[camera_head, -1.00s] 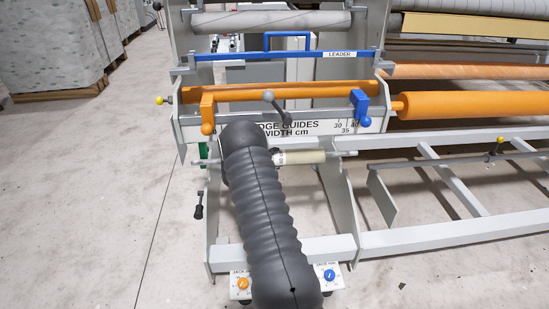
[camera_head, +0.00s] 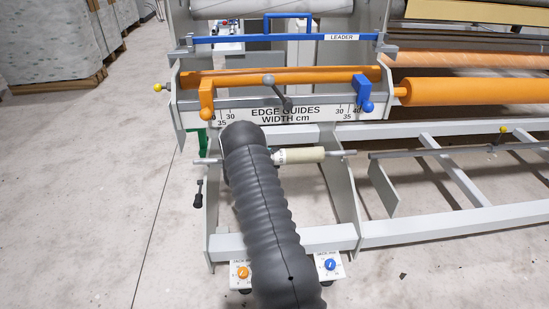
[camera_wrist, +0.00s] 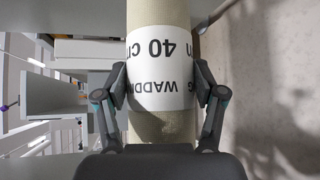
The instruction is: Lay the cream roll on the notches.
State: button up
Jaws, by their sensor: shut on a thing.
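The cream roll (camera_head: 303,155) lies level across the gantry's front, below the edge-guide panel, with a thin grey rod (camera_head: 343,153) sticking out at its ends. In the wrist view the roll (camera_wrist: 160,12) runs upright between my fingers, its white label reading "40 cm" and "WADDING" upside down. My gripper (camera_wrist: 161,83) is shut on it, one finger on each side of the label. In the head view my dark ribbed arm hides the gripper and the roll's left part. The rod's right end is near the right side plate (camera_head: 344,190); I cannot make out the notches or whether the rod touches them.
The edge-guide panel (camera_head: 285,113) stands above the roll, with an orange guide (camera_head: 206,97), a blue guide (camera_head: 362,93) and a grey lever (camera_head: 276,88). An orange roller (camera_head: 465,91) and pale frame rails (camera_head: 455,227) extend right.

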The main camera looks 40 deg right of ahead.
jog(key=shift+f+b, duration=0.55)
jog(key=shift+f, duration=0.7)
jog(key=o, duration=1.7)
jog(key=shift+f, duration=0.15)
jog(key=shift+a, duration=0.15)
jog(key=v, duration=1.1)
jog(key=shift+s+a, duration=0.1)
jog(key=shift+a, duration=0.25)
